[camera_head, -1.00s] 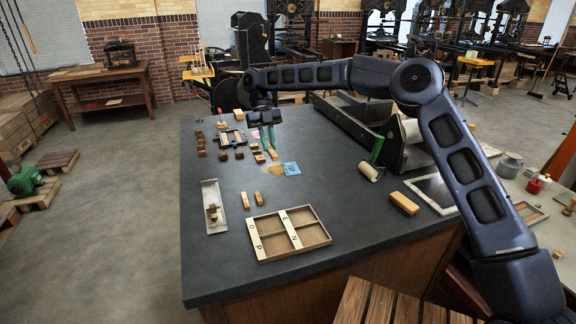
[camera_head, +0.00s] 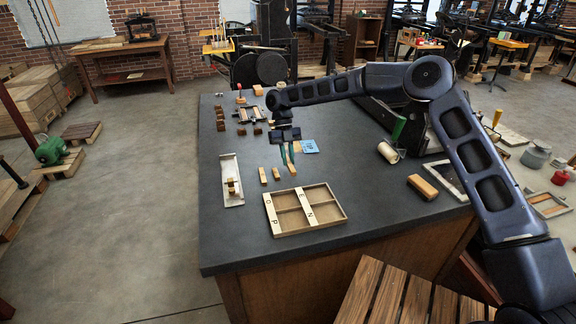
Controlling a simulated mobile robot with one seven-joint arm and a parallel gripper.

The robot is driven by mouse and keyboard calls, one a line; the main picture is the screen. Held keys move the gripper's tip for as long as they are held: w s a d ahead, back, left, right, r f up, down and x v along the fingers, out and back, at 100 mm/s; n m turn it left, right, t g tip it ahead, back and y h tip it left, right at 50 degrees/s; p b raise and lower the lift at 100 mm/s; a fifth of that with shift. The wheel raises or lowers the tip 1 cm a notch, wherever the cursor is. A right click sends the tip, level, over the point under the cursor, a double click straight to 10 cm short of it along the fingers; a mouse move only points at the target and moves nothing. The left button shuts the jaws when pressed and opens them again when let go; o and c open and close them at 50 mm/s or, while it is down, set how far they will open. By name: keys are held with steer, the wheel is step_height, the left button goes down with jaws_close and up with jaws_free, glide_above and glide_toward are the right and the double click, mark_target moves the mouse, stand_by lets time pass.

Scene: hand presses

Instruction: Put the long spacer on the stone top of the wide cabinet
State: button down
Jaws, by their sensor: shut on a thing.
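The wide cabinet's dark stone top (camera_head: 290,248) fills the middle of the head view. My gripper (camera_head: 288,161) has green fingers and is over the far middle part of this top. It is shut on a light wooden strip, which looks like the long spacer (camera_head: 292,169). The strip's near end sticks out below the fingers, and its upper part is partly hidden by them. I cannot tell whether it touches the stone or hangs just above it.
Two short wooden blocks (camera_head: 263,176) lie just left of the gripper. A divided wooden tray (camera_head: 333,222) is nearer, a metal galley (camera_head: 229,165) left. A blue card (camera_head: 309,147), a white roller (camera_head: 388,152) and a wooden block (camera_head: 422,187) lie right. The left front of the top is bare.

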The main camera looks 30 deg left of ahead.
steer(key=shift+f, duration=1.7)
steer(key=shift+f, duration=0.1)
steer(key=c, duration=1.4)
jaws_free()
steer(key=shift+v, duration=6.05)
